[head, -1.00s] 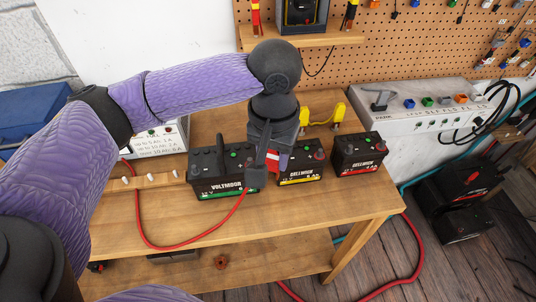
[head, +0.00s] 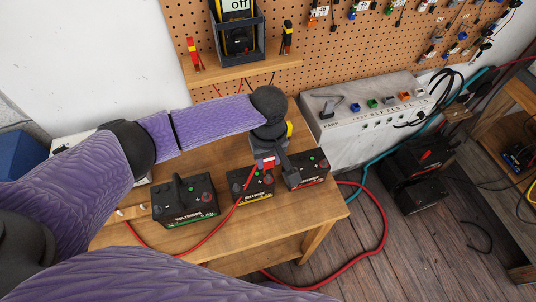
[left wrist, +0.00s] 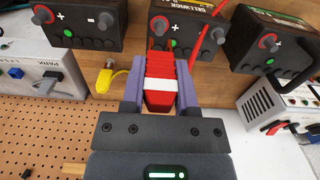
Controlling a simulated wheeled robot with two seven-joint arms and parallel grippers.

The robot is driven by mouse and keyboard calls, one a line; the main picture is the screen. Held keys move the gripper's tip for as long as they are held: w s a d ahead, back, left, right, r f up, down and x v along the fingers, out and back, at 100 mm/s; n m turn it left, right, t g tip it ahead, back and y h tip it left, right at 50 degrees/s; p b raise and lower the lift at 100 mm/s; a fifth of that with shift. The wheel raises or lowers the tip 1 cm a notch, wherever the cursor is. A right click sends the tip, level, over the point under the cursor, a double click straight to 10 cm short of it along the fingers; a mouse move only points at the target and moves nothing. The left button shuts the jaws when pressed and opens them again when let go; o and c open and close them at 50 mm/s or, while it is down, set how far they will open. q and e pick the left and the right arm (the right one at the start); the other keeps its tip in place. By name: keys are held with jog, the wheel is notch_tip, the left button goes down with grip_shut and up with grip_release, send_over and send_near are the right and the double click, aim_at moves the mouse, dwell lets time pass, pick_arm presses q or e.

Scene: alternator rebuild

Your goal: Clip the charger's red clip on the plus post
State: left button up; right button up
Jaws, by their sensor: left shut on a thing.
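My left gripper (head: 268,162) is shut on the red clip (left wrist: 160,85), which has a white band. The fingers hold it from both sides. In the head view it is above the bench near the middle battery (head: 252,190) and the right battery (head: 306,172). Whether the clip touches anything cannot be told. A red cable (head: 213,231) trails leftward. My right gripper is not in view.
The larger Voltmoor battery (head: 185,205) stands at the left on the wooden bench (head: 240,225). A charger (left wrist: 290,100) stands behind the batteries. A yellow thing (left wrist: 108,77) lies near the clip. A pegboard (head: 345,50) rises behind, and a grey panel box (head: 350,120) stands right.

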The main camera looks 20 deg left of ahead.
aim_at(268, 167)
pick_arm(q)
jog(key=shift+f+b, duration=0.3)
jog(key=shift+f, duration=0.5)
jog(key=shift+r, duration=0.2)
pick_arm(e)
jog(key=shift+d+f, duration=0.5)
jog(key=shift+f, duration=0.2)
pick_arm(q)
jog(key=shift+f, duration=0.55)
jog(key=shift+f+b, duration=0.3)
jog(key=shift+f, duration=0.3)
jog(key=o, duration=0.9)
jog(key=shift+o, duration=0.3)
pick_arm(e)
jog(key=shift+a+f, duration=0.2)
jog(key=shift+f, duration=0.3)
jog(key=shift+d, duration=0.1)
